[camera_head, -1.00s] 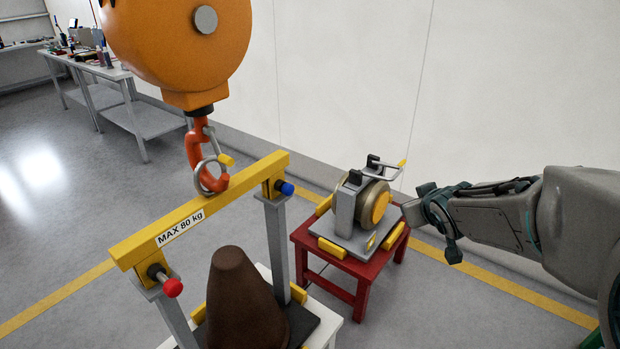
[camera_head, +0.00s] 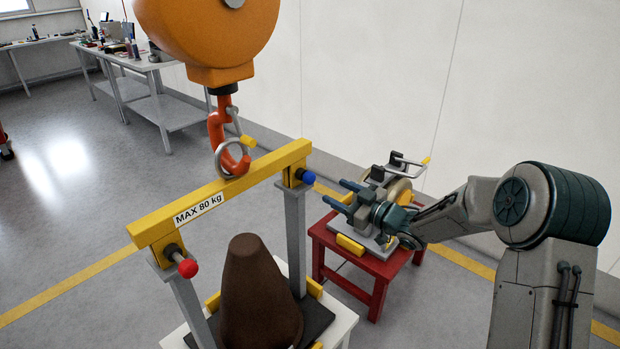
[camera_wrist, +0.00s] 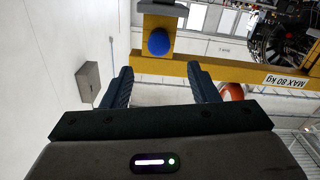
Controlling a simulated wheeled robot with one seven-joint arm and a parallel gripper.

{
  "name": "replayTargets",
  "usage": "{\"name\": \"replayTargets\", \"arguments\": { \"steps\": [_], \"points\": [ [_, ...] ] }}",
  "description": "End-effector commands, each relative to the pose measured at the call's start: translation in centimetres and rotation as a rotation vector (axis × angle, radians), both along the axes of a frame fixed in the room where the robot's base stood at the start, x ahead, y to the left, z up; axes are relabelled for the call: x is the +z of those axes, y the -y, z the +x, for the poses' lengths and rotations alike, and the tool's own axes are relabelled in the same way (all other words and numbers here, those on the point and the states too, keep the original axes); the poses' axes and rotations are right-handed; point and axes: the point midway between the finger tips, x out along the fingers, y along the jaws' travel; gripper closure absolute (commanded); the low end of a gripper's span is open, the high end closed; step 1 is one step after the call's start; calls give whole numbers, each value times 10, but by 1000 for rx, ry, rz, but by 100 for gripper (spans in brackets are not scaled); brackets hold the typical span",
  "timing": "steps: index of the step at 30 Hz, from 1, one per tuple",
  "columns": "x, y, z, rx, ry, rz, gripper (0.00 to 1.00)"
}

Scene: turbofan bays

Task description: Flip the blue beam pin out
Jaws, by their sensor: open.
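The blue beam pin (camera_head: 308,177) sticks out of the right end of the yellow lifting beam (camera_head: 215,200), at the top of a grey upright. In the wrist view its round blue knob (camera_wrist: 158,42) shows above and between the fingers, against the beam (camera_wrist: 230,72). My gripper (camera_head: 334,192) is open and empty. It is to the right of the pin, fingers pointing left toward it, with a gap between. Both fingertips show in the wrist view (camera_wrist: 160,78). A red pin (camera_head: 187,268) sits at the beam's near end.
An orange hoist (camera_head: 205,40) hangs above, its hook (camera_head: 228,150) through the beam's ring. A brown cone (camera_head: 260,295) stands below the beam. A red stand (camera_head: 375,270) with a metal unit is behind my gripper. Workbenches (camera_head: 165,105) stand far left.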

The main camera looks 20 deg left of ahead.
Motion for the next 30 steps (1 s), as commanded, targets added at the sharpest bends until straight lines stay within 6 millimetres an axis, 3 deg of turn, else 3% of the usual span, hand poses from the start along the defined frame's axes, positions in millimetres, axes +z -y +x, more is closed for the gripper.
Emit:
{"name": "replayTargets", "arguments": {
  "steps": [9,15,28,29,30],
  "points": [
    [2,-64,26,0,0,0,46],
    [1,-90,37,-2,0,-1,46],
    [0,-100,42,-3,0,0,46],
    [0,-100,42,-3,0,0,49],
    [0,-100,42,-3,-1,-1,60]
  ]
}}
